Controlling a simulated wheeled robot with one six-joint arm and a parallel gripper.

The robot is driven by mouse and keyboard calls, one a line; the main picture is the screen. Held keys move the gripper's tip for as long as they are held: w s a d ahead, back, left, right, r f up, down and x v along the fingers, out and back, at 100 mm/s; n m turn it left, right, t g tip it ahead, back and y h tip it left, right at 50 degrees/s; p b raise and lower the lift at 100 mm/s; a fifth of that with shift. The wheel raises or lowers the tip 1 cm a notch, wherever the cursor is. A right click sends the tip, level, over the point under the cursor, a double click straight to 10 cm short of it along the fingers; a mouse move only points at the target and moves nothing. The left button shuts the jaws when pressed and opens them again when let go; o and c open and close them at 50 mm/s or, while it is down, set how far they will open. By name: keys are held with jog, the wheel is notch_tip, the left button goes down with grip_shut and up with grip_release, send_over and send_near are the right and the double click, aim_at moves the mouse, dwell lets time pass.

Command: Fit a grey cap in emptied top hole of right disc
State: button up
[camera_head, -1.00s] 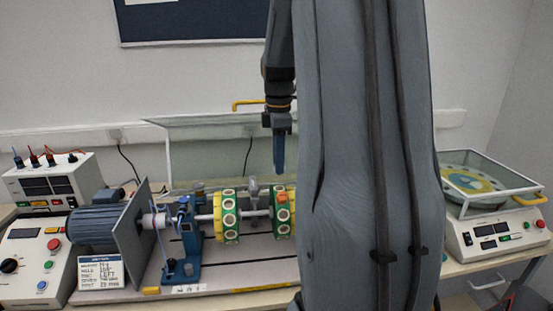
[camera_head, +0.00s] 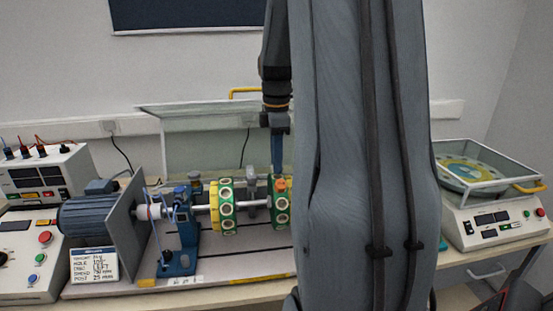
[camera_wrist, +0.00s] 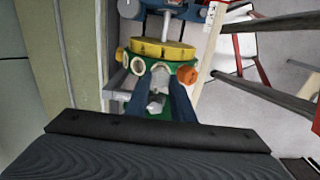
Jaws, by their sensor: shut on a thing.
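My gripper (camera_head: 277,168) points straight down at the top of the right disc (camera_head: 283,203), its tips at or just above the rim. The wrist view shows its two dark blue fingers (camera_wrist: 159,84) close together over the green rim. They are shut on a small pale grey piece, apparently the grey cap (camera_wrist: 160,71), mostly hidden between the tips. The top hole is covered by the fingers, so I cannot tell whether the cap touches it. An orange plug (camera_head: 281,185) sits in the right disc beside the tips and also shows in the wrist view (camera_wrist: 187,74).
The left disc (camera_head: 223,207), yellow and green, shares the shaft with the right one. A blue bearing stand (camera_head: 178,235) and motor (camera_head: 92,215) stand to the left. A clear raised guard (camera_head: 205,140) is behind. A balance (camera_head: 490,225) stands at right.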

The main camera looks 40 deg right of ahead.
jog(key=shift+f, duration=1.1)
dwell(0.9)
jog(key=o, duration=1.1)
jog(key=shift+r+b, duration=1)
jog(key=shift+r, duration=2.9)
jog(key=shift+s, duration=0.1)
